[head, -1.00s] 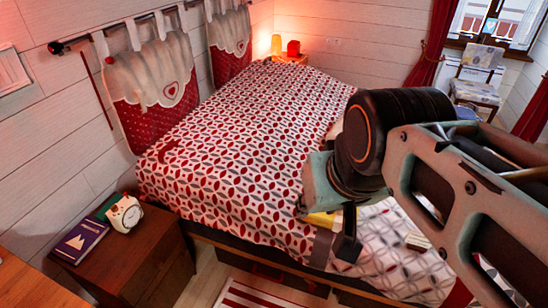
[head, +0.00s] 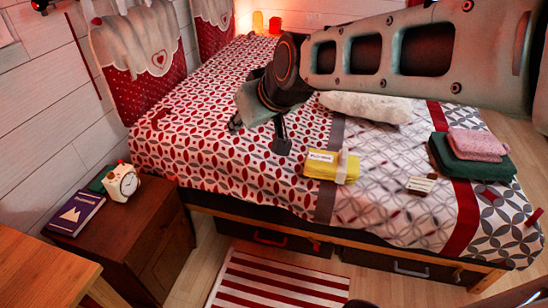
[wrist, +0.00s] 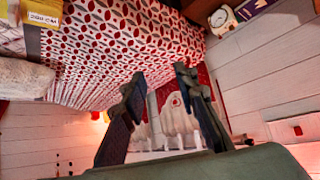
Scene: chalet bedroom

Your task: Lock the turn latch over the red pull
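A red pull (head: 270,239) shows low on the front of a dark under-bed drawer (head: 240,231), below the bed's near side rail. A turn latch is too small and dark to make out there. My gripper (head: 258,136) hangs over the patterned bed, well above and behind the drawer front. In the wrist view my gripper (wrist: 159,80) is open, with its two dark fingers apart and nothing between them. The wrist view does not show the drawer or its pull.
The bed (head: 215,165) holds a yellow packet (head: 322,165), folded green (head: 480,168) and pink (head: 478,143) cloths. A nightstand (head: 130,235) with a clock (head: 123,181) stands left. A striped rug (head: 270,285) lies before the drawers. Another drawer (head: 380,261) has a grey pull (head: 410,269).

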